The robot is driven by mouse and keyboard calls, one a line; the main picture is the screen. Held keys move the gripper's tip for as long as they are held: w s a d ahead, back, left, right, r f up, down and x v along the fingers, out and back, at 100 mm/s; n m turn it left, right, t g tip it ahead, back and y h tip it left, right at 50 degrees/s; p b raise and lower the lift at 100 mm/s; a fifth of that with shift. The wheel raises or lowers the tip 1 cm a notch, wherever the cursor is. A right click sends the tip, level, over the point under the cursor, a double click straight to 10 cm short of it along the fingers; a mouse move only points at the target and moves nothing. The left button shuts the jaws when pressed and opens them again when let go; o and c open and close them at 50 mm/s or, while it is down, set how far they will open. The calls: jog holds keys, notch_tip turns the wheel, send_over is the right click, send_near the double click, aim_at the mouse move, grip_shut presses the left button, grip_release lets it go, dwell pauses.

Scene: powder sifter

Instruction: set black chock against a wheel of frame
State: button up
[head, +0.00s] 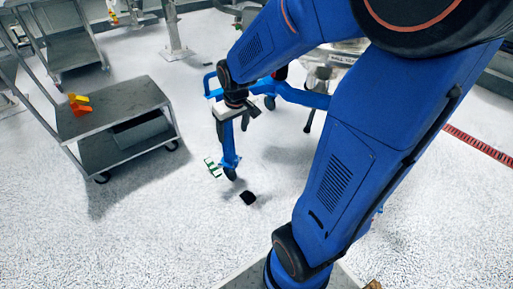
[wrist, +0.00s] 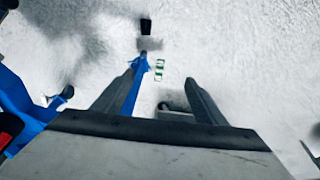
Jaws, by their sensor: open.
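The black chock (head: 248,198) lies on the pale floor, a small dark block just beyond the near end of the blue frame (head: 300,95). In the wrist view the chock (wrist: 146,26) is at the top, with a gap of floor between it and the end of the frame's leg (wrist: 131,92). A dark wheel (head: 230,174) shows under that leg in the head view. My gripper (wrist: 160,80) is open and empty, its two fingers spread above the leg, with the chock beyond the fingertips. In the head view my gripper (head: 243,122) hangs over the frame, partly covering it.
A green-and-white piece (head: 213,168) is beside the leg's end, also visible in the wrist view (wrist: 160,69). A grey cart (head: 115,105) with orange and yellow items (head: 79,104) stands at the left. The floor around the chock is clear.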

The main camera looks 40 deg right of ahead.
jog(key=s+a+r, duration=0.1)
jog(key=s+r, duration=0.2)
jog(key=s, duration=0.4)
jog(key=s+a+r+t, duration=0.1)
jog(key=s+a+r, duration=0.1)
jog(key=s+r, duration=0.2)
jog(key=s+a+r, duration=0.1)
jog(key=s+r, duration=0.2)
jog(key=s, duration=0.6)
jog(key=shift+s+a+r+t, duration=0.3)
jog(key=shift+t, duration=0.1)
